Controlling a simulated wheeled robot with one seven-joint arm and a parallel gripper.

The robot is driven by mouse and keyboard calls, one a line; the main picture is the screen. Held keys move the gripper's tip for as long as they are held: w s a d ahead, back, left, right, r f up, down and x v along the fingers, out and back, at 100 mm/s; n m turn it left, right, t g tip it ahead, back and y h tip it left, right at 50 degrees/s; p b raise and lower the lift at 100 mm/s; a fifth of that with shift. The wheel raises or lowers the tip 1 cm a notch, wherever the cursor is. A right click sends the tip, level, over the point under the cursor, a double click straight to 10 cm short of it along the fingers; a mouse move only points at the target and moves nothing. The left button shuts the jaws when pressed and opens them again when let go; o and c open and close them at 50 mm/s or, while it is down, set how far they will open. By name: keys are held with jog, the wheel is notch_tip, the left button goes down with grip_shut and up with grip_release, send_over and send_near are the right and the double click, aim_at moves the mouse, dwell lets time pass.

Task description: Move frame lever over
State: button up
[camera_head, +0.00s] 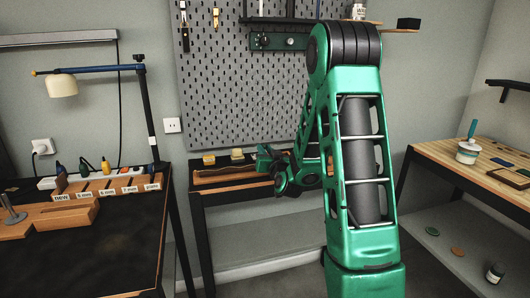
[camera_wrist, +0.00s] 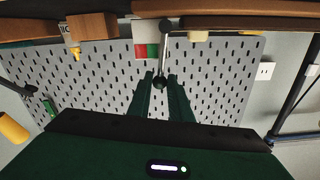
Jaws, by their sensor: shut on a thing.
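A lever with a thin silver rod (camera_wrist: 165,50) and a dark ball knob (camera_wrist: 160,82) shows in the wrist view, its rod running from the top edge down to between my fingers. My gripper (camera_wrist: 160,88) is shut on the lever at its knob end, one green finger on each side. In the head view, my gripper (camera_head: 268,160) is above the middle bench, in front of the pegboard's lower part. The lever cannot be made out there, and my arm covers much of that area.
The middle bench (camera_head: 199,195) bears a wooden tray (camera_head: 225,174) and small yellowish blocks. A pegboard (camera_head: 225,90) stands behind it. The left bench (camera_head: 95,245) holds a lamp (camera_head: 62,86) and labelled wooden slots. The right bench (camera_head: 445,160) bears a white pot (camera_head: 467,153).

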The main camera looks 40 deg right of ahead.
jog(key=shift+s+d+f, duration=0.1)
jog(key=shift+s+d, duration=0.1)
jog(key=shift+d, duration=0.4)
jog(key=shift+s+d+f, duration=0.1)
jog(key=shift+s+d, duration=0.05)
jog(key=shift+d, duration=0.55)
jog(key=shift+s+d+f, duration=0.15)
jog(key=shift+d, duration=0.1)
jog(key=o, duration=0.9)
jog(key=shift+c, duration=0.2)
